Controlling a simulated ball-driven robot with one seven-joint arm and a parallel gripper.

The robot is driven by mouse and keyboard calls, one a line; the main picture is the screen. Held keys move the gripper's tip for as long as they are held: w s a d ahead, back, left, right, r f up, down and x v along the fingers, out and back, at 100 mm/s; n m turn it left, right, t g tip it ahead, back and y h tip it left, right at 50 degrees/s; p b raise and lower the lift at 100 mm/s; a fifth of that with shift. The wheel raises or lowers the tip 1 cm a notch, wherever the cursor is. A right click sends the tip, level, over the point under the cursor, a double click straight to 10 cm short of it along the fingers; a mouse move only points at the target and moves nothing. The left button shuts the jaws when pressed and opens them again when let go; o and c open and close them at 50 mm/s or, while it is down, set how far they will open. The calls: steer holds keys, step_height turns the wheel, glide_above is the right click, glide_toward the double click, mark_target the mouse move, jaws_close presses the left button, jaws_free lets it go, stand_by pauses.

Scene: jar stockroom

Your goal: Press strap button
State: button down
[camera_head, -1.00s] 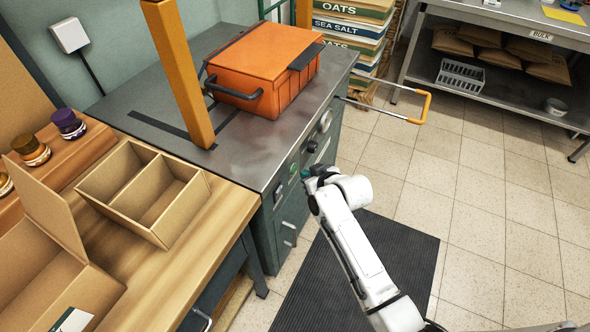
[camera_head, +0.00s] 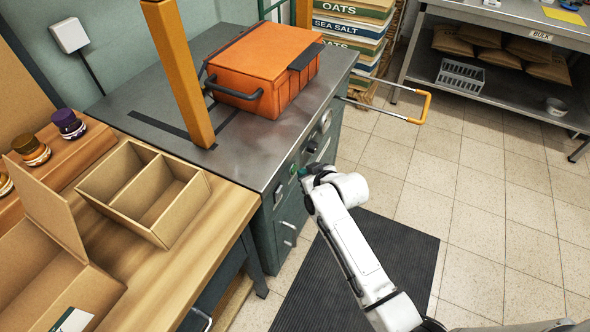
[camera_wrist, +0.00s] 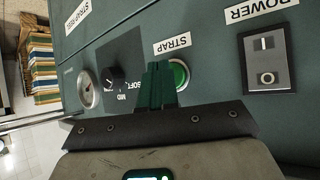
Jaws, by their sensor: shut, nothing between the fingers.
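The strap button is a round green button with a pale ring (camera_wrist: 180,74), under a STRAP label (camera_wrist: 173,43) on the dark green machine front in the wrist view. My gripper (camera_wrist: 159,68) is shut and empty. Its dark green fingers reach up to the button and cover its left part. I cannot tell whether the fingertips touch it. In the head view my gripper (camera_head: 306,171) is at the machine's front panel, and the arm hides part of it.
A knob marked SOFT and MID (camera_wrist: 112,80), a gauge (camera_wrist: 88,87) and a POWER switch (camera_wrist: 266,61) flank the button. An orange case (camera_head: 266,68) stands on the machine top. A yellow-ended handle (camera_head: 422,106) sticks out from the machine's right.

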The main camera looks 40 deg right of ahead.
steer(key=shift+w+a, duration=0.1)
steer(key=shift+w, duration=0.3)
stand_by(0.5)
steer(key=shift+s, duration=0.15)
steer(key=shift+s+d+p, duration=0.25)
steer(key=shift+s+p, duration=0.2)
steer(key=shift+s, duration=0.2)
steer(key=shift+s, duration=0.1)
steer(key=shift+s+d+p, duration=0.3)
steer(key=shift+s, duration=0.45)
steer(key=shift+s+d+p, duration=0.25)
steer(key=shift+s, duration=0.5)
steer(key=shift+s+d+p, duration=0.3)
steer(key=shift+s, duration=0.45)
